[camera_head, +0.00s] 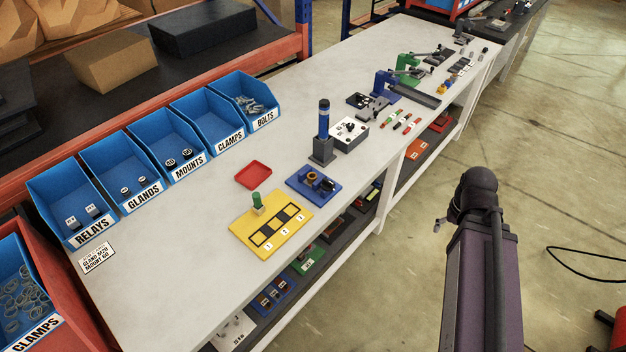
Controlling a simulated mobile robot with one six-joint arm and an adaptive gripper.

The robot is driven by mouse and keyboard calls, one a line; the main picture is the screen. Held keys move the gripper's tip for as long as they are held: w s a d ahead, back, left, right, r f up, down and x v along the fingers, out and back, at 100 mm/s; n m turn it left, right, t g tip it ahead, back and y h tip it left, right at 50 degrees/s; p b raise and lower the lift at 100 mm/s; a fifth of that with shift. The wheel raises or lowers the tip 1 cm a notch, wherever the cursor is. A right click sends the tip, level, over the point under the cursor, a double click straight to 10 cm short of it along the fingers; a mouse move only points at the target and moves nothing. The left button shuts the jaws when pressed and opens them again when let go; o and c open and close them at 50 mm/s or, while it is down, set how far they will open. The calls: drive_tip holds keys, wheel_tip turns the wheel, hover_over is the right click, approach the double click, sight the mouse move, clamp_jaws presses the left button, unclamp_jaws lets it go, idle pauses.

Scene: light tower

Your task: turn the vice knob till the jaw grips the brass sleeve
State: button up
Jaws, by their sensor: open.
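A small blue base (302,194) lies on the white bench, just behind the yellow board, and looks like the vice. On it sit a small brass-coloured piece (312,177), which looks like the sleeve, and a dark round part (328,184) that may be the knob. At this size I cannot tell whether the jaw touches the sleeve. My column and a dark arm part stand at the right, over the floor and apart from the bench. My gripper's fingers are not in view.
Blue bins (120,173) line the back edge.

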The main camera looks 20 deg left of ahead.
drive_tip(key=c, duration=0.4)
wheel_tip(320, 180, up, 5)
drive_tip(key=n+p, duration=0.5)
drive_tip(key=n, duration=0.9)
hover_over(328, 181)
drive_tip(key=shift+f, duration=0.15)
wheel_tip(328, 181, down, 14)
drive_tip(key=b, duration=1.3)
drive_tip(key=shift+r+b, duration=0.25)
drive_tip(key=shift+b, duration=0.15)
